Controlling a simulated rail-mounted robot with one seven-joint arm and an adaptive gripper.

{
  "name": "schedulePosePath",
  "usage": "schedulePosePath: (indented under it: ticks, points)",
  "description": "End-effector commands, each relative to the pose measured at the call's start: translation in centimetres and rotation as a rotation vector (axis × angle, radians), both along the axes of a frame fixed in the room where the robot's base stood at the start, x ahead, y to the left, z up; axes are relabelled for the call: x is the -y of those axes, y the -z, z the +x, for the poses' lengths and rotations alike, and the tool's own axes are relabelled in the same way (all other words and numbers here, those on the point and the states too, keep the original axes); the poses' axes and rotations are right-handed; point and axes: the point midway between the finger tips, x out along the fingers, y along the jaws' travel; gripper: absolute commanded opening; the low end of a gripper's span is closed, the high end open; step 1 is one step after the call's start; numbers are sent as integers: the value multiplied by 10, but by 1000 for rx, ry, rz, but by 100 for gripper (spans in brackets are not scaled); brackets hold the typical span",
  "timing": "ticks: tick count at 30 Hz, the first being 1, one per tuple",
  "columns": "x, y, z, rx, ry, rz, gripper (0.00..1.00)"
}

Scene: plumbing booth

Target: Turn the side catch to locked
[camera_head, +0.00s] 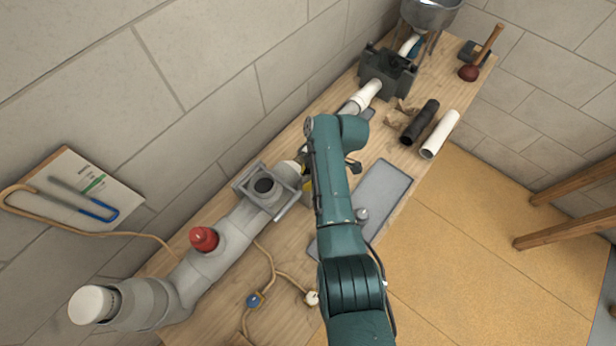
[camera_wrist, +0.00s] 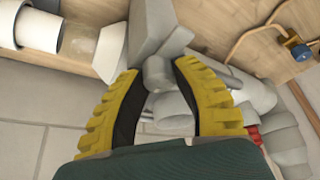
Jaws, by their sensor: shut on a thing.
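My gripper (camera_wrist: 158,68) has its two yellow fingers with black pads around a small grey rounded part (camera_wrist: 157,76) on the grey pipework, which looks like the side catch. The fingers are shut on it. Its turned position cannot be told. In the head view my arm hides the catch and most of the gripper; only a yellow bit of the gripper (camera_head: 307,187) shows beside the square grey pipe fitting (camera_head: 251,190). That fitting has a dark round opening on top.
The grey pipe carries a red knob (camera_head: 204,239) and a white end cap (camera_head: 93,304). A grey tray (camera_head: 383,190) lies right of my arm. Tan tubing with a blue fitting (camera_head: 254,300) lies in front.

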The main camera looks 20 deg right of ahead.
Motion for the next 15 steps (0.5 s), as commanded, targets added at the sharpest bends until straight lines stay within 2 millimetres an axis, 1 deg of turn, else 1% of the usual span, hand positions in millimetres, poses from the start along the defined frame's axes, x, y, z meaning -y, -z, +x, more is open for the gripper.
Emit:
schedulePosePath:
  ticks: [10, 15]
  points:
    - [0, 1, 0, 0, 4, 1, 0]
    - [-1, 0, -1, -1, 35, 1, 0]
